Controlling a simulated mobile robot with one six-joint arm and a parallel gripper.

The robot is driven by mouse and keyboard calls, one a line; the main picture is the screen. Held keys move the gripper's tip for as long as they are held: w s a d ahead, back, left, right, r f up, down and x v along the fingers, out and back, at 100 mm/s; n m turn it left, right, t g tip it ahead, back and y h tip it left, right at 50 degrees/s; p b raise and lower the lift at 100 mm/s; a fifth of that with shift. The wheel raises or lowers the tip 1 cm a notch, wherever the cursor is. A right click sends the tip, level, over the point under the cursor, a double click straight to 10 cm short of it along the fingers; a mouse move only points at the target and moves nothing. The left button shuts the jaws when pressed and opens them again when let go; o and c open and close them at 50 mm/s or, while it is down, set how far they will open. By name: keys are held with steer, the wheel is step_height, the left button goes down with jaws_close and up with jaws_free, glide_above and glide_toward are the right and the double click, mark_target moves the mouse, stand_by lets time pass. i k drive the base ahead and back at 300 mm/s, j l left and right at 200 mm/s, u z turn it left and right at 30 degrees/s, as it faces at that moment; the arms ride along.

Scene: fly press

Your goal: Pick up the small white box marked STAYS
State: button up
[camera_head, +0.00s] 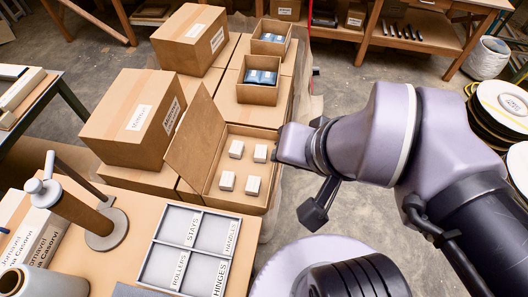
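Several small white boxes stand apart from each other inside an open cardboard carton (211,188): a back left box (236,148), a back right box (260,153), a front left box (227,181) and a front right box (252,186). Their markings are too small to read, so I cannot tell which is marked STAYS. My gripper (279,152) is at the carton's right edge, close to the back right box. My wrist largely hides its fingers, and I cannot tell whether they are open.
A grey divided tray (147,265) labelled STAYS, HANDLES, ROLLERS and HINGES lies in front; its compartments look empty. The carton's raised flap (194,135) stands on the left. A large closed carton (135,118) is beyond it.

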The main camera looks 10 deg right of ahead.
mark_target(236, 150)
steer(key=i+l+u, duration=0.25)
steer(key=u, duration=0.15)
steer(key=i+l+u, duration=0.2)
steer(key=u, duration=0.15)
steer(key=i+l+u, duration=0.15)
steer(key=l+u, duration=0.25)
steer(key=i+l+u, duration=0.1)
steer(key=l+u, duration=0.65)
steer(key=l, duration=0.15)
